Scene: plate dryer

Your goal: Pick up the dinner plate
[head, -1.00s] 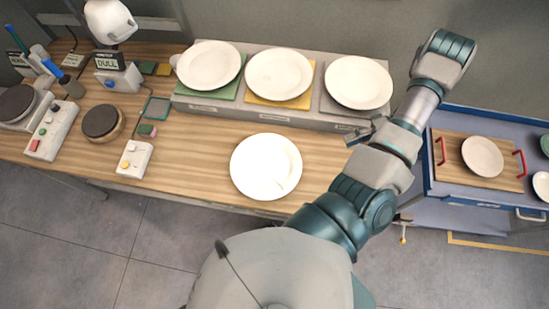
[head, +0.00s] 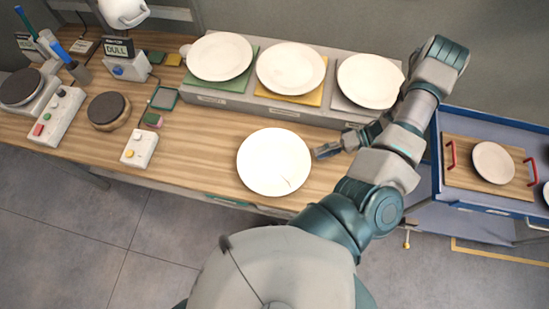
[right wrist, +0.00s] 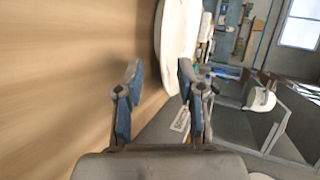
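A white dinner plate (head: 274,162) lies on the wooden table in the middle of the head view, with a small dark mark near its lower right rim. My right gripper (head: 322,151) is at the plate's right side, close to its rim. In the right wrist view the plate (right wrist: 178,38) shows edge-on just ahead of the open fingers of the right gripper (right wrist: 158,74). Nothing is held between the fingers. I cannot tell whether a finger touches the rim. My left gripper is not in view.
Three more white plates (head: 291,68) rest on green, yellow and grey mats on a raised grey shelf (head: 215,97) behind. Control boxes (head: 139,149) stand at left. A blue trolley (head: 437,150) at right carries a wooden tray (head: 460,180) with a smaller plate (head: 493,162).

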